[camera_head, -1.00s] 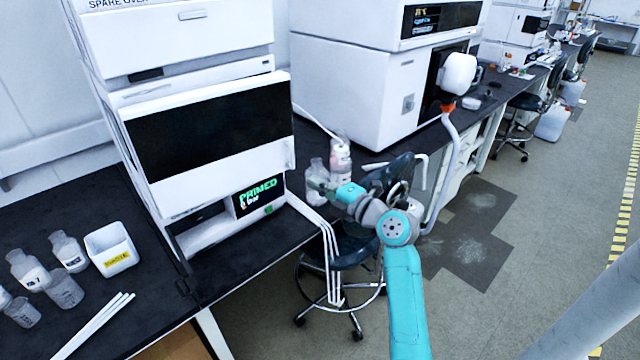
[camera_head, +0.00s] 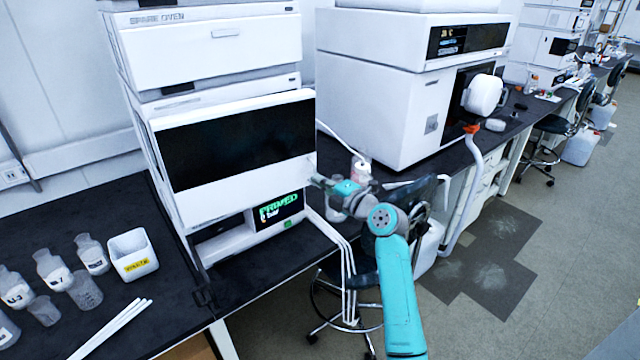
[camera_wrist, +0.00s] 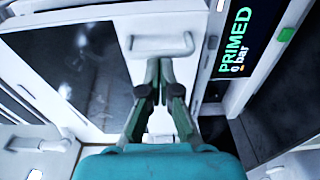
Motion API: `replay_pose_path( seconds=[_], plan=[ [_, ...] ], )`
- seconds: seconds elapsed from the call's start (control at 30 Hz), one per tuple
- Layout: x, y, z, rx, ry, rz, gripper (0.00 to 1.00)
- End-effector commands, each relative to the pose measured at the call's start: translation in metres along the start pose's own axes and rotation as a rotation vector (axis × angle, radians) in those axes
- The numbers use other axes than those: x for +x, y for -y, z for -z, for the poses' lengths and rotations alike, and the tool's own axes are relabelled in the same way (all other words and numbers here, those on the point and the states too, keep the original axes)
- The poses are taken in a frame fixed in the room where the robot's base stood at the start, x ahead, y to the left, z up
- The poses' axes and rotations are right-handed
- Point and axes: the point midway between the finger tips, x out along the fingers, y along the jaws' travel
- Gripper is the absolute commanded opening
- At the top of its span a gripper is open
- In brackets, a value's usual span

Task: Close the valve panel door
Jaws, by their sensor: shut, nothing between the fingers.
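The valve panel door (camera_head: 235,145) is a white-framed panel with a dark window on the front of the left instrument stack. It stands forward of the body, and a gap shows beside its frame in the wrist view. There the door (camera_wrist: 80,75) fills the left side, with a white bar handle (camera_wrist: 160,46) near its edge. My gripper (camera_wrist: 160,68) is shut and empty, its fingertips close to the handle; I cannot tell whether they touch. In the head view my gripper (camera_head: 314,180) is at the door's lower right corner.
A "PRIMED" display (camera_head: 279,209) sits below the door. Another white instrument (camera_head: 385,100) stands at right.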

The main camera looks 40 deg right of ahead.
Motion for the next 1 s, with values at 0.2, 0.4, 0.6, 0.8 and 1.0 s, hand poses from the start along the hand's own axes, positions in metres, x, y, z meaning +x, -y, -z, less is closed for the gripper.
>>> replay_pose_path(
  seconds=[0.2,0.4,0.6,0.8,1.0],
  plan=[
    [0.007,0.000,-0.004,0.001,0.000,0.000,0.00],
    [0.035,-0.001,-0.016,0.000,-0.001,0.001,0.00],
    [0.048,-0.001,-0.021,0.000,0.000,-0.001,0.00],
    [0.049,-0.002,-0.021,-0.001,0.002,-0.002,0.00],
    [0.050,-0.003,-0.020,-0.002,0.002,-0.004,0.00]
  ],
)
